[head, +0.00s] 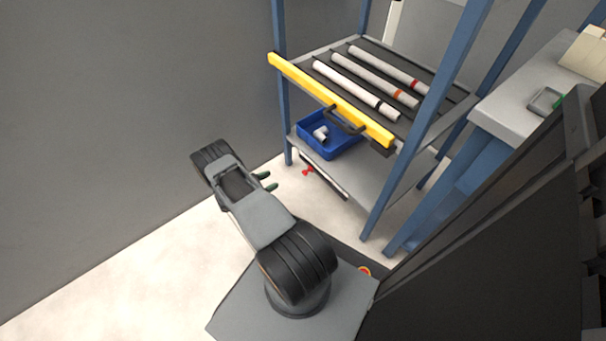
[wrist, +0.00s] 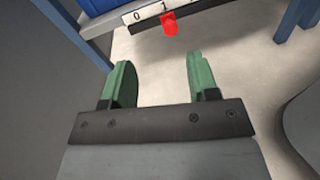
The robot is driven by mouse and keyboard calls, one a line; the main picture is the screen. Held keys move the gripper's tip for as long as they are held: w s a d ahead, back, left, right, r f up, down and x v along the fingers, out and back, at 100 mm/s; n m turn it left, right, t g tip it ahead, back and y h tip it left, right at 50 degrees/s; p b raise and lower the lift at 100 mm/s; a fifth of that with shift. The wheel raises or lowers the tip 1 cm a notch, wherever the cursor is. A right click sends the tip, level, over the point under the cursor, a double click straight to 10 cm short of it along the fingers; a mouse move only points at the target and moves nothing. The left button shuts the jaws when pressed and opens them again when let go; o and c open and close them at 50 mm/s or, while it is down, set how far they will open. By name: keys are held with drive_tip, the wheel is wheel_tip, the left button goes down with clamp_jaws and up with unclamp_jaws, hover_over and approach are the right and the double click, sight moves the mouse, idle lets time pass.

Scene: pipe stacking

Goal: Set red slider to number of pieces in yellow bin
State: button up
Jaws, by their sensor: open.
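The red slider (wrist: 169,24) sits on a white scale strip (wrist: 148,13) in the wrist view, close to the mark 1 and right of the mark 0. The red slider also shows in the head view (head: 307,172), at the lower shelf's front edge. My gripper (wrist: 157,75) is open and empty, its green fingers apart and short of the slider. In the head view my gripper (head: 269,181) is left of the slider. No yellow bin is visible; a blue bin (head: 347,148) on the lower shelf holds at least one white pipe piece (head: 320,134), its interior partly hidden.
Above the bin, a rack tray with a yellow front bar (head: 300,82) and dark handle (head: 343,121) carries three white pipes with coloured bands. Blue posts (head: 385,190) frame the shelf. A grey table (head: 510,105) stands right. The floor in front is clear.

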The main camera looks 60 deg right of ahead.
sight(304, 173)
wheel_tip(304, 173, down, 6)
drive_tip(key=s+d+r+n+t+h, duration=0.1)
drive_tip(key=s+n, duration=0.1)
drive_tip(key=s, duration=0.1)
drive_tip(key=shift+h, duration=0.3)
drive_tip(key=b+x, duration=0.1)
drive_tip(key=x, duration=0.3)
drive_tip(key=b+x, duration=0.1)
drive_tip(key=x, duration=0.4)
drive_tip(key=f+b+x, duration=0.1)
drive_tip(key=x, duration=0.3)
drive_tip(key=shift+d, duration=0.2)
drive_tip(key=shift+c, duration=0.2)
clamp_jaws()
